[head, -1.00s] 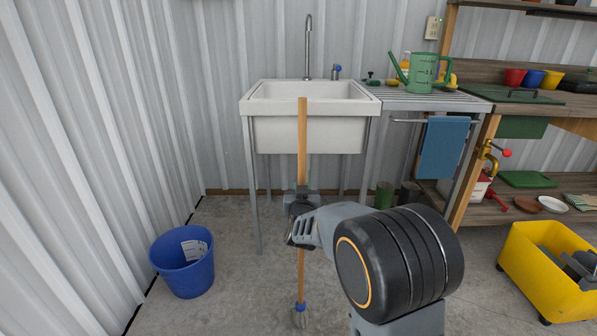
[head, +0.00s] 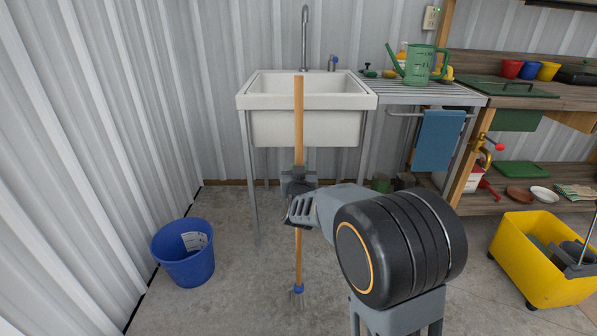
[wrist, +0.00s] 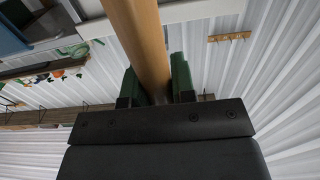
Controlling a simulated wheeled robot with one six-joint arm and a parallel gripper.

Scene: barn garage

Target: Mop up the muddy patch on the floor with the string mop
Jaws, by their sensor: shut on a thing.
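The string mop (head: 298,125) has a long wooden handle and a blue socket above a small grey string head (head: 297,297). It stands upright in front of the sink in the head view. My gripper (head: 299,184) is shut around the handle at about mid-length. In the wrist view the mop handle (wrist: 140,40) passes between the two green-padded fingers of my gripper (wrist: 154,88). The mop head is low, near the concrete floor; I cannot tell whether it touches. No muddy patch can be made out on the visible floor.
A white sink (head: 307,127) on metal legs stands ahead. A blue bucket (head: 183,252) is on the floor at left by the wall. A yellow mop bucket (head: 540,268) on wheels is at right. A workbench (head: 560,100) stands behind it.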

